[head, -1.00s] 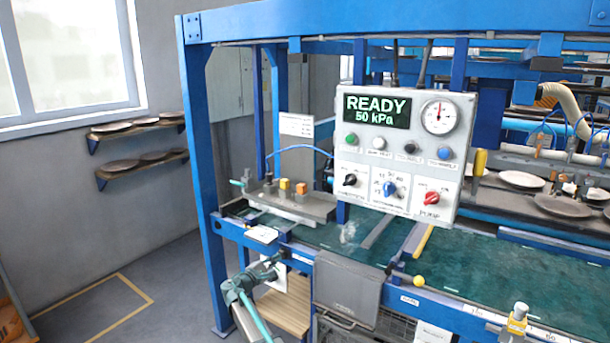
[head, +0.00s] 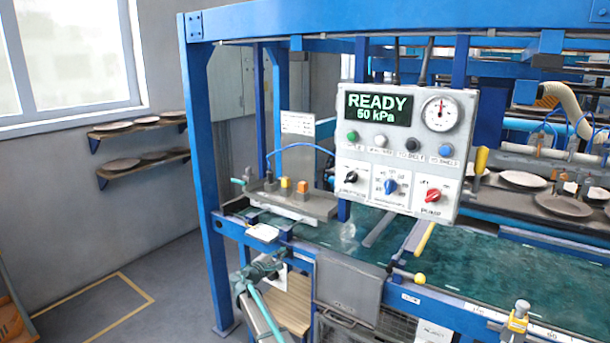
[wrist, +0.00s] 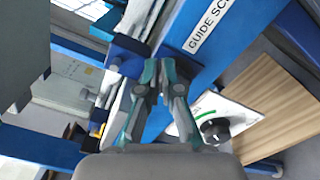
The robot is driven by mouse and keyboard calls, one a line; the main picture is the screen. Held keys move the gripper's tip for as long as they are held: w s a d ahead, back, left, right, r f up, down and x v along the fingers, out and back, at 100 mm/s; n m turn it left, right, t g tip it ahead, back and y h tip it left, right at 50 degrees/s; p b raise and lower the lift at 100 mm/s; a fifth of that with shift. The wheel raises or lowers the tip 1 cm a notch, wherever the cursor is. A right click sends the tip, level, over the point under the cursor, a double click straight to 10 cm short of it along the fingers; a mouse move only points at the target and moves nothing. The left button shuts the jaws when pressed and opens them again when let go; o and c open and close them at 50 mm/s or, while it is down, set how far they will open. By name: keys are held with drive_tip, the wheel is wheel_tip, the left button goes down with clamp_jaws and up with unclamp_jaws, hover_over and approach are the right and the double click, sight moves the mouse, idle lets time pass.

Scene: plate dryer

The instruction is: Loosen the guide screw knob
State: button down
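In the wrist view a black round knob (wrist: 215,130) with a white pointer mark sits on a white plate (wrist: 235,113) with a green arc. The plate is beside a blue beam (wrist: 205,62) labelled "GUIDE SC…", the rest cut off. My gripper (wrist: 158,74) has its teal and grey fingers drawn together, tips almost touching, with nothing visible between them. The tips are over the beam, up and left of the knob and apart from it.
A blue bracket (wrist: 128,55) is close to the fingertips. A wooden board (wrist: 275,95) lies beyond the plate. In the head view a grey box (head: 347,285) hangs right of my gripper, and a control panel (head: 405,155) reads READY, 50 kPa. The floor at left is clear.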

drive_tip(key=shift+w+d+r, duration=0.1)
drive_tip(key=shift+w+d, duration=0.15)
drive_tip(key=shift+w, duration=0.3)
drive_tip(key=shift+s+d+f+b, duration=0.3)
drive_tip(key=shift+f+b, duration=0.25)
drive_tip(key=shift+b, duration=0.7)
drive_tip(key=shift+f, duration=0.1)
drive_tip(key=shift+d+f+b, duration=0.55)
drive_tip(key=shift+b, duration=0.15)
drive_tip(key=shift+s+a, duration=0.15)
drive_tip(key=shift+b, duration=0.35)
drive_tip(key=shift+s+a+f+b, duration=0.15)
drive_tip(key=shift+a+f+b, duration=0.15)
drive_tip(key=shift+b, duration=0.15)
drive_tip(key=shift+s+d, duration=0.2)
drive_tip(key=shift+s, duration=0.05)
drive_tip(key=shift+b, duration=0.3)
